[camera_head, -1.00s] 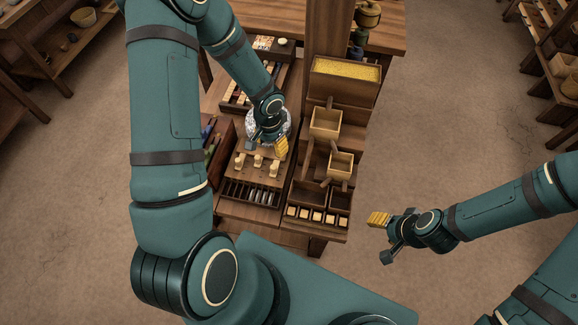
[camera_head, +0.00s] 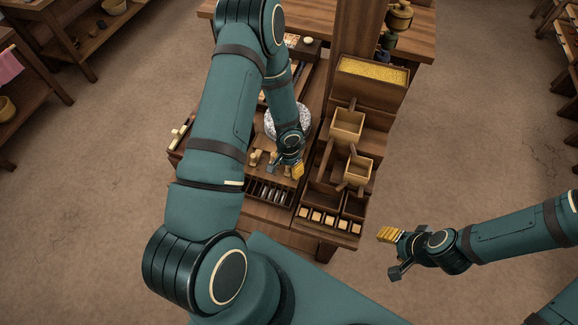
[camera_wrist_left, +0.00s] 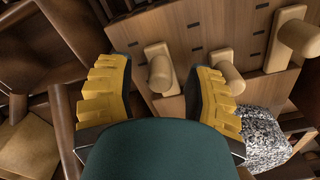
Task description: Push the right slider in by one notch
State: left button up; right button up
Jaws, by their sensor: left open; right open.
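The slider panel (camera_wrist_left: 235,42) is a wooden board with dark notch marks and three pale wooden knobs. In the left wrist view the right slider (camera_wrist_left: 160,72) is the leftmost knob, lying between the fingers of my left gripper (camera_wrist_left: 160,95); I cannot tell whether they touch it. The middle slider (camera_wrist_left: 226,72) is just beyond the other finger, and the left slider (camera_wrist_left: 298,36) is farther off. In the head view my left gripper (camera_head: 286,170) is open over the panel's right side and hides the right slider. My right gripper (camera_head: 391,254) is open and empty, above the floor.
A slotted rack (camera_head: 268,191) lies in front. To the right are wooden hoppers (camera_head: 347,126), a grain tray (camera_head: 372,74) and a row of pale blocks (camera_head: 329,220). Open floor surrounds my right gripper.

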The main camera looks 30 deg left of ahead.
pick_arm(q)
jog(key=shift+o, duration=0.3)
grip_shut()
jog(key=shift+w+a+p, duration=0.2)
jog(key=shift+w+p, duration=0.1)
jog(key=shift+w, duration=0.4)
jog(key=shift+w+a+p, duration=0.15)
jog(key=shift+w+p, duration=0.1)
jog(key=shift+w, duration=0.45)
jog(key=shift+c, duration=0.3)
grip_release()
jog(key=shift+w, duration=0.15)
notch_tip(320, 180, up, 12)
